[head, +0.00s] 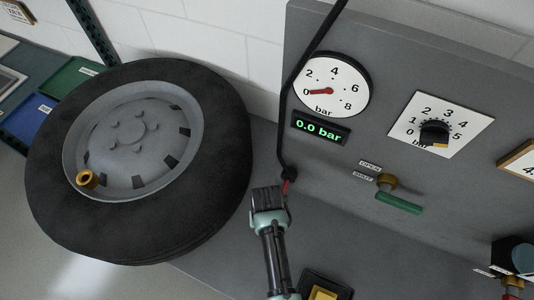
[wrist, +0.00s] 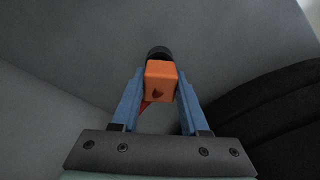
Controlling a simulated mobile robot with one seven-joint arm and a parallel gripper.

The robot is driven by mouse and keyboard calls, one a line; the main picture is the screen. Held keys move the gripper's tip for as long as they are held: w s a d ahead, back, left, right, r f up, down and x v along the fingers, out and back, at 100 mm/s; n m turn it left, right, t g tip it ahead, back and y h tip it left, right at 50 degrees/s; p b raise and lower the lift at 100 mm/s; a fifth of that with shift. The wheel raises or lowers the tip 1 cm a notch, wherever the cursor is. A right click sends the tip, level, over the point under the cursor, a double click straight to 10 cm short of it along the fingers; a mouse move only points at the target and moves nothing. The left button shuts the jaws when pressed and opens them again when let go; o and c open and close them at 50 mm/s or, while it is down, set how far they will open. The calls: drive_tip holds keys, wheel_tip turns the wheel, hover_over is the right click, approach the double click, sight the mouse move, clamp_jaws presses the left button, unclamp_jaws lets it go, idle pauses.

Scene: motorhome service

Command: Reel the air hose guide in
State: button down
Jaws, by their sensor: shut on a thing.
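A black air hose (head: 303,85) hangs from the top of the grey panel, passes the left side of the round gauge and ends in a dark knob (head: 288,172). A small red-orange piece (head: 286,186) shows just below that knob, beside my gripper (head: 284,187). In the wrist view my gripper (wrist: 160,88) has its two blue fingers shut on an orange block (wrist: 160,75), which I take to be the hose guide. A round black end (wrist: 158,52) sits beyond the block. In the head view most of the block is hidden by my gripper.
A wheel with a black tyre (head: 215,120) stands close on the left, with a brass fitting (head: 87,180). The panel carries a gauge (head: 335,75) at 0, a 0.0 bar display (head: 321,128), a dial (head: 435,130) and a green-handled valve (head: 400,203). A yellow switch (head: 323,293) lies below.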

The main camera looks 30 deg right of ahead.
drive_tip(key=shift+f+b, duration=0.75)
drive_tip(key=shift+f, duration=0.3)
drive_tip(key=shift+c, duration=1.7)
unclamp_jaws()
wheel_tip(320, 180, up, 13)
drive_tip(key=shift+b, duration=0.6)
